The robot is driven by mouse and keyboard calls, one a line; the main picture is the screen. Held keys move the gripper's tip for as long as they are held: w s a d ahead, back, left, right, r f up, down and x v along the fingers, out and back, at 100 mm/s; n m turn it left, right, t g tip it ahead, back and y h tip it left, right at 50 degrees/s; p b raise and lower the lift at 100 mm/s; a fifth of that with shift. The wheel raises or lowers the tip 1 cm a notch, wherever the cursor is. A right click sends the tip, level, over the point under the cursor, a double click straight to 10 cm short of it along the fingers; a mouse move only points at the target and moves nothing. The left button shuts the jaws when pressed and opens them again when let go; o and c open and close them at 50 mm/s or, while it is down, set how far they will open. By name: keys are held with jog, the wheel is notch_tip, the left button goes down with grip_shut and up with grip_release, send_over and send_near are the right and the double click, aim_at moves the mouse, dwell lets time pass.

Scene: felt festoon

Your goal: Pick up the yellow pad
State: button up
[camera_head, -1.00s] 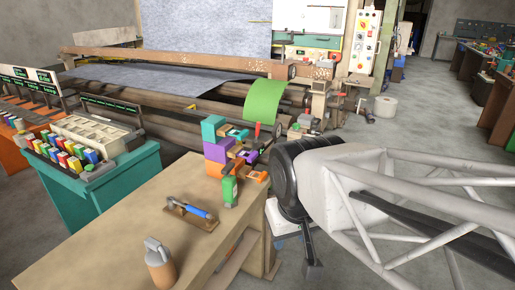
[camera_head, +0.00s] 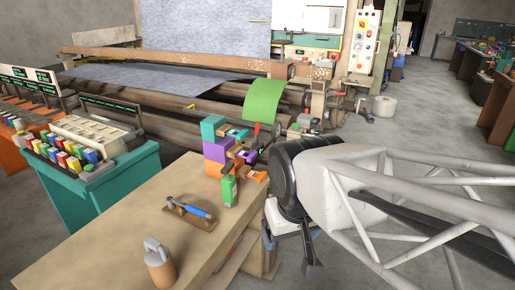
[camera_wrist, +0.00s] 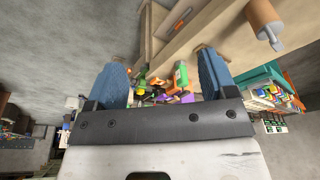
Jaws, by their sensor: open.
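My gripper (camera_head: 290,246) hangs low, off the right edge of the wooden table. In the wrist view its two blue fingers (camera_wrist: 162,78) are spread apart with nothing held between them. A small yellow piece (camera_head: 190,106) lies by the grey sheet near the rollers, well away from my gripper; I cannot tell whether it is the yellow pad. Small yellow items also sit among the coloured blocks on the teal cabinet. I cannot make out a clear yellow pad in the wrist view.
The wooden table (camera_head: 120,235) bears stacked coloured bins (camera_head: 218,152), a green bottle-like item (camera_head: 229,190), a blue-handled tool (camera_head: 190,209) and a grey-topped brown container (camera_head: 159,265). A teal cabinet (camera_head: 120,195) stands left. Floor right of the table is open.

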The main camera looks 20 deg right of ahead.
jog(key=w+d+f+m+y, duration=0.1)
jog(key=w+d+m+y, duration=0.2)
jog(key=w, duration=1.1)
jog(key=w+d+m+y, duration=0.2)
jog(key=w+m, duration=0.4)
jog(key=w, duration=0.8)
jog(key=w+d+f+m+y, duration=0.1)
jog(key=w+d+m+y, duration=0.2)
jog(key=w, duration=1.1)
jog(key=w+d+f+m+t+y, duration=0.1)
jog(key=w+d+f+m+t, duration=0.1)
jog(key=w+d+f+m, duration=0.5)
jog(key=w+d+f+m+t, duration=0.15)
jog(key=w+d+f, duration=0.3)
jog(key=w, duration=0.65)
jog(key=m+t, duration=0.4)
jog(key=m, duration=0.3)
send_near(277, 153)
jog(key=w, duration=0.2)
jog(key=w+f, duration=0.1)
jog(key=shift+w+f, duration=0.15)
jog(key=shift+w, duration=0.2)
